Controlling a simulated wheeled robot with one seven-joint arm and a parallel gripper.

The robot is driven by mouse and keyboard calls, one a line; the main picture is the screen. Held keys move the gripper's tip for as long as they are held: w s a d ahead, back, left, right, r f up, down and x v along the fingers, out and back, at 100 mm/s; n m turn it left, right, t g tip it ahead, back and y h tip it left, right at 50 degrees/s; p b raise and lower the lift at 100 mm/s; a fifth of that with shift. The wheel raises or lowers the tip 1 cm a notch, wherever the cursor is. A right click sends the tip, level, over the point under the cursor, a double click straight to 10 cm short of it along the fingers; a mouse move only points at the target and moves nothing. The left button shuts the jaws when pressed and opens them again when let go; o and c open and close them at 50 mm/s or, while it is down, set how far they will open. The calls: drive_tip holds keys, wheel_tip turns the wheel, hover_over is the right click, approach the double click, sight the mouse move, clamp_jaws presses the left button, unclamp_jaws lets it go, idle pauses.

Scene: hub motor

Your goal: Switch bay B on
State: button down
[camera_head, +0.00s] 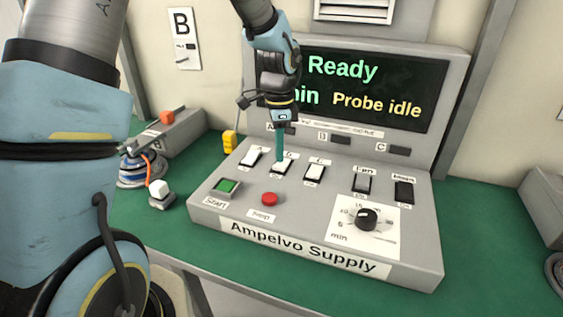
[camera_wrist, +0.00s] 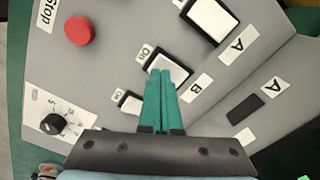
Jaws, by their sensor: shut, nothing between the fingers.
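The bay B switch (camera_head: 281,168) is a white rocker in a black frame, the middle of three on the sloped panel. In the wrist view the switch (camera_wrist: 173,66) has label B on one side and On on the other. My gripper (camera_head: 279,158) points down with its teal fingers together and empty. In the wrist view the fingertips (camera_wrist: 161,72) overlap the switch's white face near its On side. They are at or just above it; contact cannot be told. The fingers hide part of the switch, and its rocker position is unclear. The bay B indicator (camera_head: 341,139) looks dark.
Switch A (camera_head: 251,157) and switch C (camera_head: 314,173) sit close on either side. The Fan switch (camera_head: 362,183), Main switch (camera_head: 404,191), green Start button (camera_head: 227,187), red Stop button (camera_head: 269,199) and timer dial (camera_head: 367,218) share the panel. The display (camera_head: 365,88) reads Ready and Probe idle.

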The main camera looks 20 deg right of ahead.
sight(279, 165)
drive_tip(key=shift+f+b, duration=0.5)
drive_tip(key=shift+f, duration=0.45)
idle(0.6)
wheel_tip(279, 165, up, 7)
drive_tip(key=p, duration=0.6)
drive_tip(key=shift+r, duration=0.1)
idle(0.5)
drive_tip(key=s+a+r+n, duration=0.2)
drive_tip(key=a+n, duration=0.7)
drive_tip(key=a, duration=0.6)
drive_tip(key=s+a+r+n+t, duration=0.1)
drive_tip(key=s+a+r+n, duration=0.1)
drive_tip(key=a+n, duration=0.8)
drive_tip(key=a, duration=0.5)
drive_tip(key=shift+n+t, duration=0.3)
